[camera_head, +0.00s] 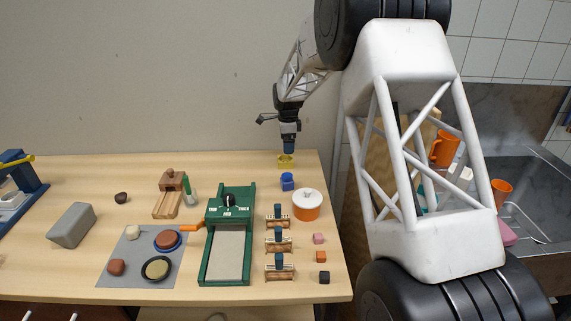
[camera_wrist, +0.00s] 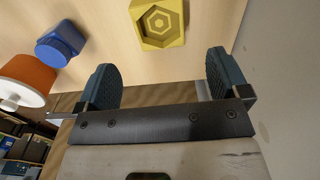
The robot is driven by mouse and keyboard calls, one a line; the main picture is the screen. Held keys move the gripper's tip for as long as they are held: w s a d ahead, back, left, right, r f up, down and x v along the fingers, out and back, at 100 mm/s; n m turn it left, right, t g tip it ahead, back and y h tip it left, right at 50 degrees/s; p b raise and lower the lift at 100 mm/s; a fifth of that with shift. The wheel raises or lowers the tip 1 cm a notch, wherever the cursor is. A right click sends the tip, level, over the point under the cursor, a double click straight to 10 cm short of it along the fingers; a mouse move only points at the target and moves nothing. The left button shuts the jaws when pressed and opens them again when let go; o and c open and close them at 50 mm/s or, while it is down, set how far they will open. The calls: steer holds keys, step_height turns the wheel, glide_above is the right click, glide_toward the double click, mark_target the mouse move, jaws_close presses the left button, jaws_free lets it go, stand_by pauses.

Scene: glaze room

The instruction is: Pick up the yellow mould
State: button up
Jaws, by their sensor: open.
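The yellow mould (camera_head: 286,161) sits on the wooden table near its back right corner. In the wrist view the yellow mould (camera_wrist: 158,23) is a block with nested hexagon shapes in its top face. My gripper (camera_head: 289,150) is right above or just behind the mould in the head view. In the wrist view my gripper (camera_wrist: 163,77) is open and empty, with its two blue-grey fingers apart. The mould lies beyond the fingertips, roughly in line with the gap between them, and apart from both fingers.
A green slab machine (camera_head: 229,230) and small coloured blocks lie nearer. The wall (camera_head: 170,80) is close behind. The table to the left of the mould is clear.

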mark_target(287, 159)
steer(key=shift+f, duration=0.15)
steer(key=shift+f, duration=1.2)
steer(key=shift+f, duration=0.1)
steer(key=shift+f, duration=2.5)
steer(key=c, duration=1)
steer(key=shift+r, duration=5.05)
